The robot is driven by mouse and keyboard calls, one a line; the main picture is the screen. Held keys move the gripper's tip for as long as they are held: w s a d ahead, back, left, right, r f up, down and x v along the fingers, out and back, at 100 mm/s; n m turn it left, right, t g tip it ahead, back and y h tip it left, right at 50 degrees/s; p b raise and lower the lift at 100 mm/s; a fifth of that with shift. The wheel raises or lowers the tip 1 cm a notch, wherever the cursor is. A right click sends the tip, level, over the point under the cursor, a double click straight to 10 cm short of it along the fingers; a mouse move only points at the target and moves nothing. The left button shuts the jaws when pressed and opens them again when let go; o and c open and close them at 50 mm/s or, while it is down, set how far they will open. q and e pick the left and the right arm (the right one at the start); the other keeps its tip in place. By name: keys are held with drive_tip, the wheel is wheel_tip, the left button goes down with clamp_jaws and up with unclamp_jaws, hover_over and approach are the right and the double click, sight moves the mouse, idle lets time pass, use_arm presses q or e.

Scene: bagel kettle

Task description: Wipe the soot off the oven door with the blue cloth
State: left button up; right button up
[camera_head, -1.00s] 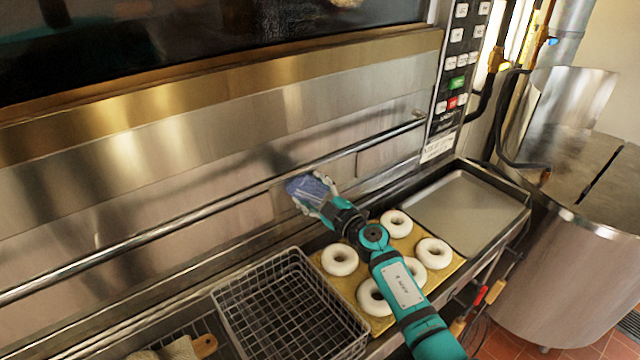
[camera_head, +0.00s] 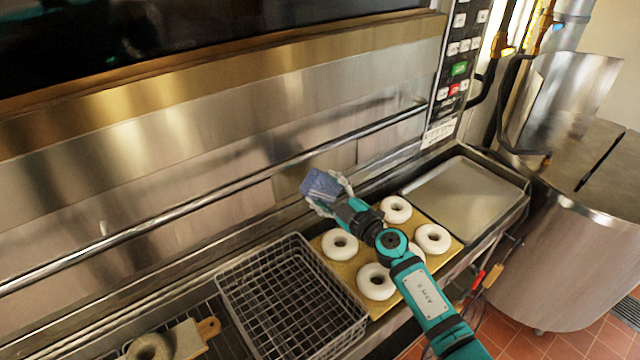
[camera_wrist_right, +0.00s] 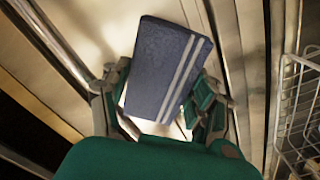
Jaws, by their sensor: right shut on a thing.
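The blue cloth (camera_head: 320,184) is a folded pad held in my right gripper (camera_head: 329,194). In the wrist view the cloth (camera_wrist_right: 165,70), with pale stripes, sits between the two fingers of the right gripper (camera_wrist_right: 163,88), which is shut on it. The oven door's steel front (camera_head: 130,140) lies behind the cloth, below a dark window (camera_head: 200,30). Dark smudgy patches show on the steel; I cannot tell soot from reflections. The cloth is near the lower door front by the handle bar (camera_head: 215,195); contact cannot be told. My left gripper is not in view.
Below the door stand a wire basket (camera_head: 292,300), a board (camera_head: 335,262) with several white bagels (camera_head: 340,244), and an empty metal tray (camera_head: 465,200). A control panel (camera_head: 458,70) is right of the door, with a large kettle (camera_head: 560,250) beyond. A wooden paddle (camera_head: 190,340) lies lower left.

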drive_tip(key=shift+s, duration=0.15)
drive_tip(key=shift+v, duration=1.55)
drive_tip(key=o, duration=0.5)
drive_tip(key=c, duration=0.7)
drive_tip(key=shift+o, duration=0.2)
